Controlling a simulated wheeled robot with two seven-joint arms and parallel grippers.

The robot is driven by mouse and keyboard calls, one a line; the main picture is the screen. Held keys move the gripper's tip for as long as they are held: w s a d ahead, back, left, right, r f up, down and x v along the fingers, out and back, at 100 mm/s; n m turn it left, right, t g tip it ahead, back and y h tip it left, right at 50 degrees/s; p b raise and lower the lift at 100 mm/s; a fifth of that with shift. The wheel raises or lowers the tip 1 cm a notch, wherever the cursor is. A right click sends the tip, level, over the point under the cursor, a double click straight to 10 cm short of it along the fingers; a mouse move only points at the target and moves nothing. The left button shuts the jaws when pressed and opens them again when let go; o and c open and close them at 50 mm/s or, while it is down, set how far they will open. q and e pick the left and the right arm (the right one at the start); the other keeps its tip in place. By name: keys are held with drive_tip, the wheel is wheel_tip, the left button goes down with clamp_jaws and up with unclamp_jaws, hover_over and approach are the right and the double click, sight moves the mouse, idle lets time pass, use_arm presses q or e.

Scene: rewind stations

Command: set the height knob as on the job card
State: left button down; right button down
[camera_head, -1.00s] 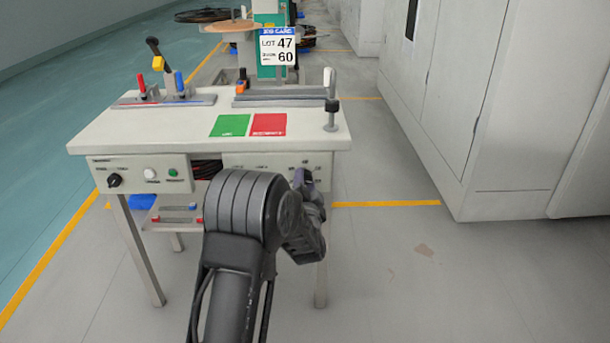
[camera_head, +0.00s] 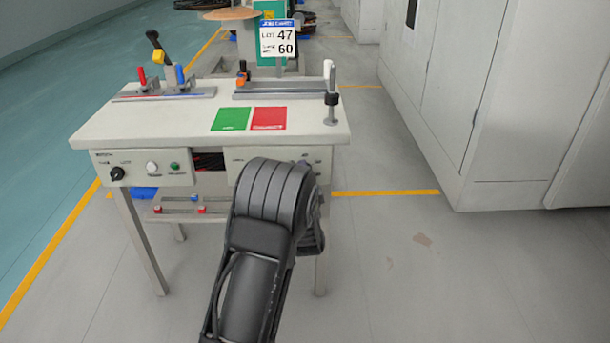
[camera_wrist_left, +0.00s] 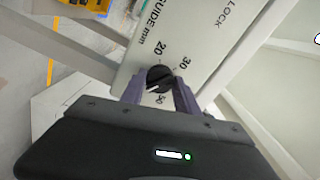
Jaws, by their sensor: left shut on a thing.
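In the left wrist view, my left gripper (camera_wrist_left: 159,92) is shut on a black round knob (camera_wrist_left: 160,76), one purple finger on each side. The knob sits on a pale panel (camera_wrist_left: 190,28) printed "GUIDE mm", with 20 and 30 around the knob and a third number near the fingers that is hard to read. A white mark shows on the knob's lower left edge. In the head view, my left arm hides the knob and fingers. The job card (camera_head: 277,38) shows LOT 47 and 60; its small print is unclear. My right gripper is not in view.
The white bench (camera_head: 170,130) carries a green patch (camera_head: 232,119), a red patch (camera_head: 269,118), a clamp with a black lever (camera_head: 156,42) and an upright post (camera_head: 330,95). Another black knob (camera_head: 116,173) is on the front left. Grey cabinets (camera_head: 480,90) stand right; floor between is clear.

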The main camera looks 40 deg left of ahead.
use_arm(q)
drive_tip(key=c, duration=0.9)
unclamp_jaws()
drive_tip(key=p+v, duration=0.1)
drive_tip(key=v, duration=0.6)
drive_tip(key=shift+s+d, duration=0.3)
